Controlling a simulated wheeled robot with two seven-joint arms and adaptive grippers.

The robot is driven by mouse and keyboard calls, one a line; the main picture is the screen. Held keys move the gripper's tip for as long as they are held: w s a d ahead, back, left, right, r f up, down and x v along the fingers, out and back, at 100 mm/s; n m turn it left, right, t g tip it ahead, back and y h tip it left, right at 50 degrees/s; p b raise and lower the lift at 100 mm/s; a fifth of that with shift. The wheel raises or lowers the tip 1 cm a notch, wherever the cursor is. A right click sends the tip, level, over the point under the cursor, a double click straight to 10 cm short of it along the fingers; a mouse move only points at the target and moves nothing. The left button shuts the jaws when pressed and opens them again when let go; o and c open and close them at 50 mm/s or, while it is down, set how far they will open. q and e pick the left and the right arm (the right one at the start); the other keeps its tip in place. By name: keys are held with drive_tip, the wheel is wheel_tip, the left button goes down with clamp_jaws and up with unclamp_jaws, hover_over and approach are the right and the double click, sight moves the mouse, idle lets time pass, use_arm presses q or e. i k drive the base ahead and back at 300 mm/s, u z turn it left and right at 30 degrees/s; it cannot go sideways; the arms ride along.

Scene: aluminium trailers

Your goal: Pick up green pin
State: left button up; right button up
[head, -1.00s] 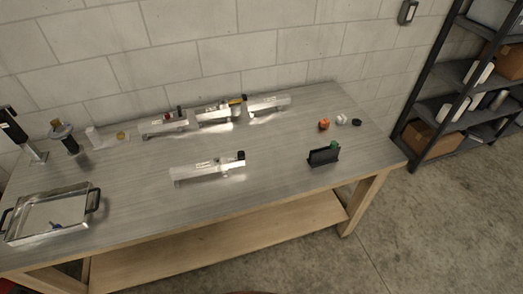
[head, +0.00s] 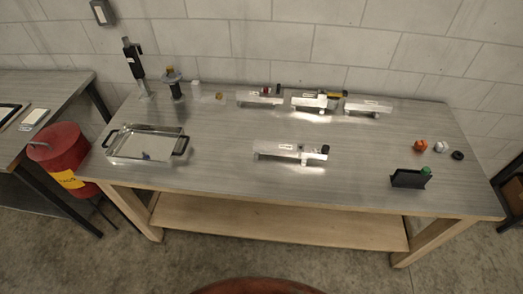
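A small green piece (head: 426,171), which looks like the green pin, shows at the right end of the table. It sits at the top of a black holder (head: 408,180) near the table's front right edge. Its lower part is hidden by the holder. Neither of my grippers shows in the head view.
The grey table (head: 220,180) also bears aluminium trailers (head: 290,153), a metal tray (head: 146,144), a black stand (head: 134,64) and orange (head: 421,146), white (head: 440,147) and black (head: 457,155) pieces. A red bin (head: 65,155) stands left. The table's front middle is clear.

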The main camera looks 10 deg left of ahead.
sight(425, 171)
drive_tip(key=z, duration=0.05)
drive_tip(key=i, duration=0.5)
drive_tip(key=u, duration=2.65)
